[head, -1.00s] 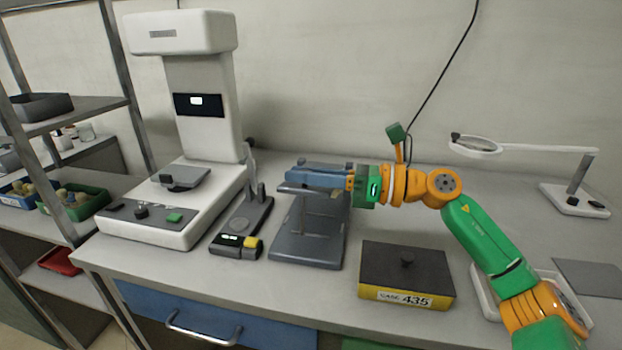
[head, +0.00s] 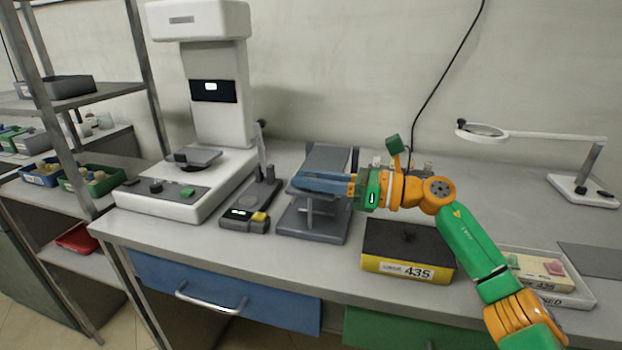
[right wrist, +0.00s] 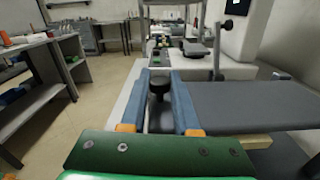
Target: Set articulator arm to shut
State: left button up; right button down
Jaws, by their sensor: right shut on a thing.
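The articulator is a grey metal stand on the bench, with a flat base (head: 313,229) and a hinged upper arm (head: 331,158). The arm's plate slopes from a higher back edge down towards the front, and a gap shows between it and the base. My right gripper (head: 312,184) reaches in from the right, its blue fingers closed at the arm's front end. In the right wrist view, a dark knob (right wrist: 159,86) shows between the two fingers, with the grey plate (right wrist: 245,105) to their right. The fingers hide part of the arm's front. My left gripper is not in view.
A white instrument (head: 217,90) and a small device with a yellow button (head: 259,217) stand left of the articulator. A black-lidded yellow box (head: 408,268) is at front right, beneath my right arm. A tray (head: 580,297) and magnifier lamp (head: 485,131) are farther right.

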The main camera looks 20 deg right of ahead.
jog(key=shift+a+f, duration=0.1)
jog(key=shift+f, duration=0.15)
jog(key=c, duration=0.7)
grip_release()
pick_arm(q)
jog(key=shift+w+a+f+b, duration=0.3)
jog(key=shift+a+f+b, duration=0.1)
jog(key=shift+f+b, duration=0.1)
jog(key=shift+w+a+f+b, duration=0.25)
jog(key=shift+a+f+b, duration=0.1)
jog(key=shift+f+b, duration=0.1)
pick_arm(e)
jog(key=v, duration=0.7)
jog(key=shift+r, duration=0.1)
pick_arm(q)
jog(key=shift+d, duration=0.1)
pick_arm(e)
jog(key=shift+s, duration=0.1)
